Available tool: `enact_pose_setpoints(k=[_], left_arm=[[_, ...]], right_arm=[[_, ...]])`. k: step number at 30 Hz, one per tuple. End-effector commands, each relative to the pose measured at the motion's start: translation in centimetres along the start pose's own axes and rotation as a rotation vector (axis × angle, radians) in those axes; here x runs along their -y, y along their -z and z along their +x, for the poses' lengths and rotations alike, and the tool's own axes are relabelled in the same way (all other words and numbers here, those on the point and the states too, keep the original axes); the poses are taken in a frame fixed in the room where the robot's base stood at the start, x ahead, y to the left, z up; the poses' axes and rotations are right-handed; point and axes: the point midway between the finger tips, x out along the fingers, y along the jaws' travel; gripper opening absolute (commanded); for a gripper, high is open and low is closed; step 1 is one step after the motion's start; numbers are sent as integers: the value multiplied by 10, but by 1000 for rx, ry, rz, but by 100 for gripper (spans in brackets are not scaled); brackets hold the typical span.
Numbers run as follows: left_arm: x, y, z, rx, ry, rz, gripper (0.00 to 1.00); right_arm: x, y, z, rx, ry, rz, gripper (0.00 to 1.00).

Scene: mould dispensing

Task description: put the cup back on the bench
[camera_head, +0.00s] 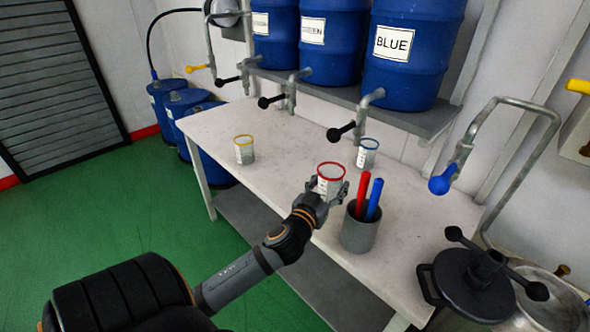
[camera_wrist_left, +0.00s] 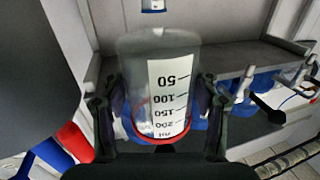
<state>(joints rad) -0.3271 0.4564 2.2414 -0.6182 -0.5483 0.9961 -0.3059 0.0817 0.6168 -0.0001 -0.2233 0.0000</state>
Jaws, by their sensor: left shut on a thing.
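A clear cup with a red rim (camera_head: 330,176) is held by my left gripper (camera_head: 328,190) over the front part of the bench (camera_head: 285,165). The gripper's fingers close around the cup's sides. In the left wrist view, the same cup (camera_wrist_left: 170,88) fills the middle between the two fingers, its white scale upside down in that picture. In the head view the cup looks upright. I cannot tell whether its base touches the bench. My right gripper is not in view.
A yellow-rimmed cup (camera_head: 244,150) and a blue-rimmed cup (camera_head: 367,153) stand on the bench. A grey holder (camera_head: 359,233) with a red and a blue stick is just right of my gripper. Taps (camera_head: 346,131) overhang the bench's back. A black-lidded pot (camera_head: 470,282) is at lower right.

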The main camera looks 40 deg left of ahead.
Motion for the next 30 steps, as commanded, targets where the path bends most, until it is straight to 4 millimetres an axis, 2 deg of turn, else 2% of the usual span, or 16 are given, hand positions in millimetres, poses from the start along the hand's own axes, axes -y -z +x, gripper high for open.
enact_pose_setpoints(k=[1,3,10,15,29,30], left_arm=[[0,-17,0,3,3,-2,24],[0,-29,0,2,2,-2,24],[0,-40,0,-1,1,0,24],[0,-70,0,1,1,0,24],[0,-77,1,-1,0,1,24],[0,-76,1,-1,0,1,63]], right_arm=[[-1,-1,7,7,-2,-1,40],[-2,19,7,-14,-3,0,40],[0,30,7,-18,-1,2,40],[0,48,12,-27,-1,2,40],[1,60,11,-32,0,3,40],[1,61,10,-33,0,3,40]])
